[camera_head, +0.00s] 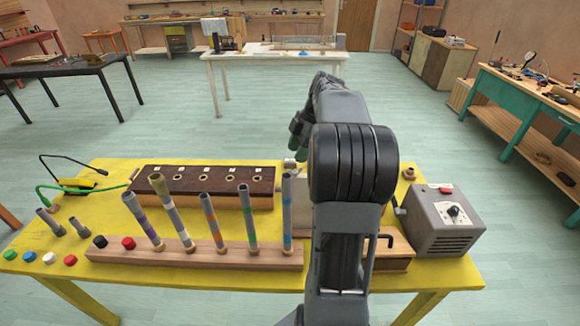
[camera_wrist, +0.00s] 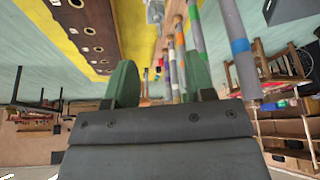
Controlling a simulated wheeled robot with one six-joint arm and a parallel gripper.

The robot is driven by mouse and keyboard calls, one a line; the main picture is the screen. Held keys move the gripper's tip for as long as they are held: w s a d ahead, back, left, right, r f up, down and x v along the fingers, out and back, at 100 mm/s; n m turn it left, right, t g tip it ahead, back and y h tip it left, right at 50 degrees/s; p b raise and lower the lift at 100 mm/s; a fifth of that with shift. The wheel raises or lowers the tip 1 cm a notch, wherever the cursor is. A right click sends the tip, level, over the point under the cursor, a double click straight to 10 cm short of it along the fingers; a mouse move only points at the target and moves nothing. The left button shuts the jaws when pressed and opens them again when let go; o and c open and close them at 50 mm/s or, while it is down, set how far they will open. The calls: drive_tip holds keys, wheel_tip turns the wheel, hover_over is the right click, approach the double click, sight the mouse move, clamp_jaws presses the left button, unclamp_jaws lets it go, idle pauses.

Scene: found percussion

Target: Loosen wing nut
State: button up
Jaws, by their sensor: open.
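I cannot make out a wing nut for certain in either view. A similar grey metal piece (camera_wrist: 155,11) shows at the top of the wrist view. My gripper (camera_head: 298,132) is above the far side of the table, beyond the tube rack, partly hidden by my arm. In the wrist view its two green fingers (camera_wrist: 160,85) stand apart with nothing held between them.
Several banded tubes (camera_head: 249,222) stand in a wooden rack (camera_head: 200,258) at the front. A dark block with holes (camera_head: 205,188) lies behind them. A grey box with a dial (camera_head: 440,220) sits at right. Loose caps (camera_head: 50,258) lie at left on the yellow table (camera_head: 230,281).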

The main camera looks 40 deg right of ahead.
drive_tip(key=shift+x, duration=3.4)
clamp_jaws()
drive_tip(key=n, duration=0.2)
drive_tip(key=n+g, duration=0.1)
drive_tip(key=n, duration=0.1)
drive_tip(key=shift+s+g, duration=0.3)
drive_tip(key=shift+s+r+n+g+p, duration=0.15)
drive_tip(key=shift+n+g+p, duration=0.2)
drive_tip(key=shift+n, duration=0.65)
drive_tip(key=shift+s+f+n+g+p, duration=0.15)
drive_tip(key=shift+n+g, duration=0.3)
drive_tip(key=shift+n, duration=0.55)
drive_tip(key=shift+r, duration=0.1)
drive_tip(key=n, duration=0.1)
drive_tip(key=n+g, duration=0.1)
drive_tip(key=n+h+p, duration=0.1)
drive_tip(key=n, duration=0.1)
drive_tip(key=shift+s+d, duration=0.15)
drive_tip(key=shift+s, duration=0.1)
